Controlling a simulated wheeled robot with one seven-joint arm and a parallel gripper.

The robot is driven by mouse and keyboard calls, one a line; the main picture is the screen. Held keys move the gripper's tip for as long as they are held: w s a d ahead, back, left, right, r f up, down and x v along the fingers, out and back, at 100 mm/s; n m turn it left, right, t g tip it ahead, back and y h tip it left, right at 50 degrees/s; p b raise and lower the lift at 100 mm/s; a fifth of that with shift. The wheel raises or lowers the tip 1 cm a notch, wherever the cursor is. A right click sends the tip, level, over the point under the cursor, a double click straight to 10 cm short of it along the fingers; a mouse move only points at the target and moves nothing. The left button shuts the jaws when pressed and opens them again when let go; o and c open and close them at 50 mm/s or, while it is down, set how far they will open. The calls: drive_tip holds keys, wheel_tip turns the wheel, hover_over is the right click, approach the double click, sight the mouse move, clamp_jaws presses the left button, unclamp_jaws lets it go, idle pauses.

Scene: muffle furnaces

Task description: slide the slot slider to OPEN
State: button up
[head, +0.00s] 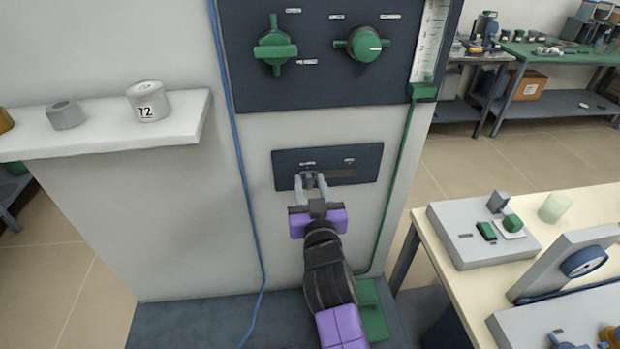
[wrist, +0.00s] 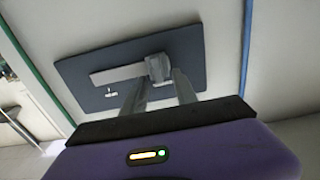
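The slot slider's small grey knob (head: 308,179) sits at the left part of a dark blue panel (head: 367,166) on the pale cabinet front. The slot runs right from the knob in the head view. Two small labels above the slot are too small to read. In the wrist view the panel (wrist: 82,83) is tilted, and the knob (wrist: 158,67) is at the right end of the light slot strip (wrist: 118,75). My gripper (head: 311,181) is at the panel with its fingers apart, one on each side of the knob. I cannot tell whether they touch it.
Above is a dark panel with two green knobs (head: 364,44) and a gauge (head: 431,40). A blue cable (head: 246,190) and a green line (head: 396,175) run down beside the slot panel. A white shelf (head: 85,142) juts out left. A bench (head: 425,220) with devices stands right.

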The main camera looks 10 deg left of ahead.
drive_tip(key=shift+w+a, duration=0.1)
drive_tip(key=shift+w, duration=0.4)
clamp_jaws()
idle(1.2)
